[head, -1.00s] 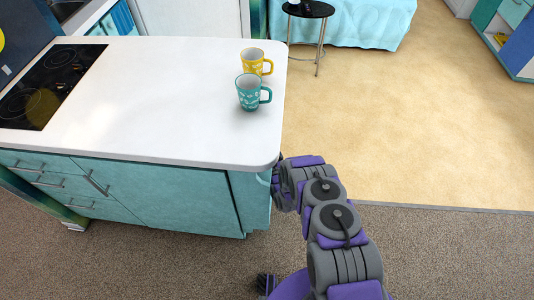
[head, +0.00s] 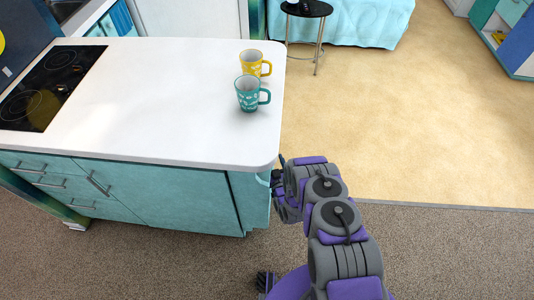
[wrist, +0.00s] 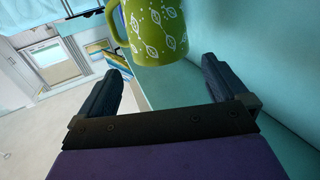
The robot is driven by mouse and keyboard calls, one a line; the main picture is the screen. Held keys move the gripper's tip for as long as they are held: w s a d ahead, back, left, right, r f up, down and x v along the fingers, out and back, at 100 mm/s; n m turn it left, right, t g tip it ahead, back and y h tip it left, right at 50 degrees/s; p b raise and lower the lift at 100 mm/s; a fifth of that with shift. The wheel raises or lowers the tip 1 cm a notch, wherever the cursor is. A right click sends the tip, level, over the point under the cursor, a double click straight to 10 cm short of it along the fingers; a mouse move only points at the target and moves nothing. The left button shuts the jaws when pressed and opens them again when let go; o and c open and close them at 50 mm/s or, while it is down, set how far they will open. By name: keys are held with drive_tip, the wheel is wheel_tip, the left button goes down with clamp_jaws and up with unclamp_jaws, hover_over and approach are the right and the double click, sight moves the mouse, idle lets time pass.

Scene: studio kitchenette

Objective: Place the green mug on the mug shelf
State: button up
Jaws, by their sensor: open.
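The green mug (wrist: 155,30), yellow-green with white leaf prints, is at the top of the wrist view, partly cut off, its handle to the left. Teal surfaces lie behind and beside it; what bears it is unclear. My gripper (wrist: 161,66) is open, and the mug sits just past and between its fingertips, with no grip on it. In the head view, my gripper (head: 279,178) is by the counter's right end, below the top, partly hidden. The green mug is not seen there. I cannot make out the mug shelf for sure.
A yellow mug (head: 254,64) and a teal mug (head: 249,94) stand on the white counter (head: 170,100), near its right edge. A black cooktop (head: 45,85) is at the left. A round side table (head: 308,9) stands behind. Floor to the right is clear.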

drive_tip(key=p+v, duration=0.1)
drive_tip(key=v, duration=0.5)
drive_tip(key=shift+d, duration=0.1)
idle(0.5)
